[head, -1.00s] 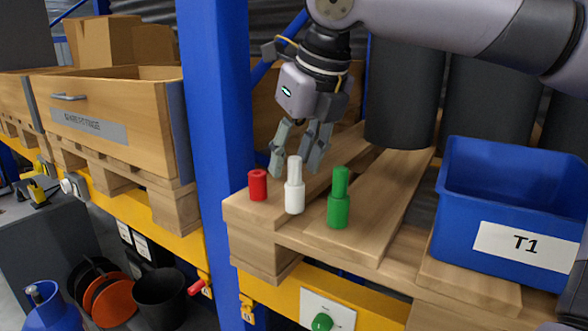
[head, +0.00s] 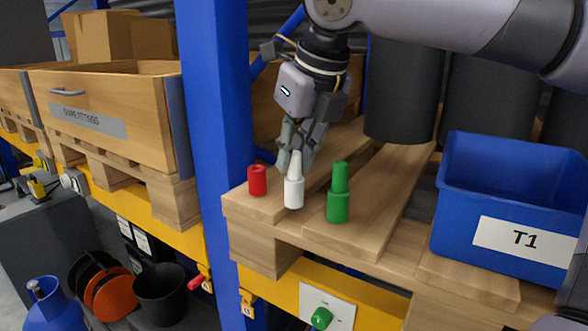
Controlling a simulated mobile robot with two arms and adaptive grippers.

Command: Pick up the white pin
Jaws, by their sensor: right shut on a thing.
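The white pin (head: 294,192) stands upright on the wooden pallet, between the red pin and the green pin. My right gripper (head: 293,162) comes down from above and is shut on the upper, narrower part of the white pin. Its fingers partly cover the pin's top. The short red pin (head: 257,180) stands just left of the white pin, and the taller green pin (head: 338,196) stands to its right. My left gripper is not in view.
The pallet (head: 385,210) has slats with gaps. A blue bin (head: 470,205) labelled T1 stands on it at the right. A blue upright post (head: 218,150) is close on the left. Dark cylinders (head: 405,95) stand behind the pins.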

